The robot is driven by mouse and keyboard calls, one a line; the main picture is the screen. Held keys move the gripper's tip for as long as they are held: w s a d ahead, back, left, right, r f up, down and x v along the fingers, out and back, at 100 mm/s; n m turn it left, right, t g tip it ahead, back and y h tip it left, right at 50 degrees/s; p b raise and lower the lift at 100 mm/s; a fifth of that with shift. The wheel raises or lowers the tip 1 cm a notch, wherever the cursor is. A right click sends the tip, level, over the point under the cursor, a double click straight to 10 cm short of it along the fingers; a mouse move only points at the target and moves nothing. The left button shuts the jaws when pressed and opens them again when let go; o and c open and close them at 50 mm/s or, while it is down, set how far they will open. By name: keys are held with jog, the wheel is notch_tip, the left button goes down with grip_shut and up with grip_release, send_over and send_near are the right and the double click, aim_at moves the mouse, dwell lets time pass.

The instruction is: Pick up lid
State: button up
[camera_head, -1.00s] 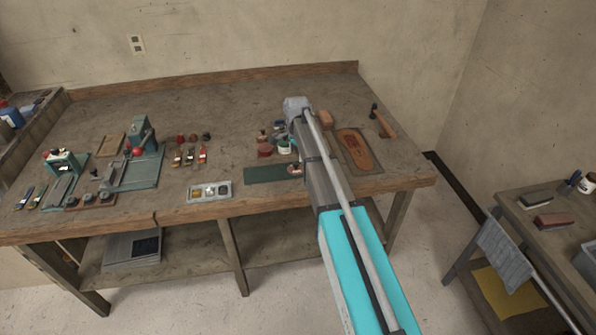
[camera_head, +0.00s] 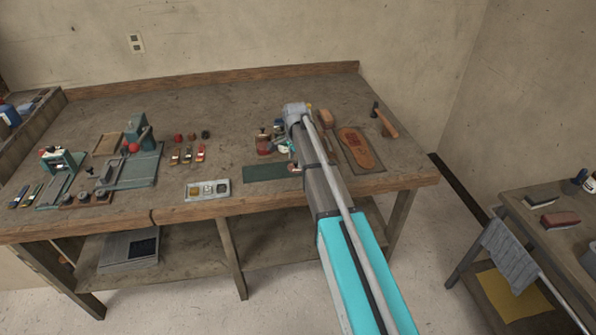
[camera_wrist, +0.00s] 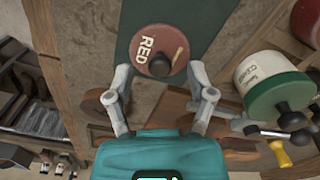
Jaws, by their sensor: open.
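The lid (camera_wrist: 150,50) is a dull red disc with a dark knob at its middle and the word RED on it. It lies at the edge of a dark green mat (camera_wrist: 192,22), seen from above in the wrist view. In the head view the mat (camera_head: 268,173) lies near the table's front edge, and part of the lid (camera_head: 294,168) shows beside my arm. My gripper (camera_wrist: 158,78) is open, with one finger on each side of the lid's near part in the wrist view. I cannot tell the height between fingertips and lid.
A sole on a board (camera_head: 357,148) lies right of my arm; a small parts tray (camera_head: 207,196) lies left.

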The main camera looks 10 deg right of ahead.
jog(key=shift+f+b, duration=0.5)
jog(key=shift+f, duration=0.3)
jog(key=shift+c, duration=0.3)
jog(key=c, duration=0.8)
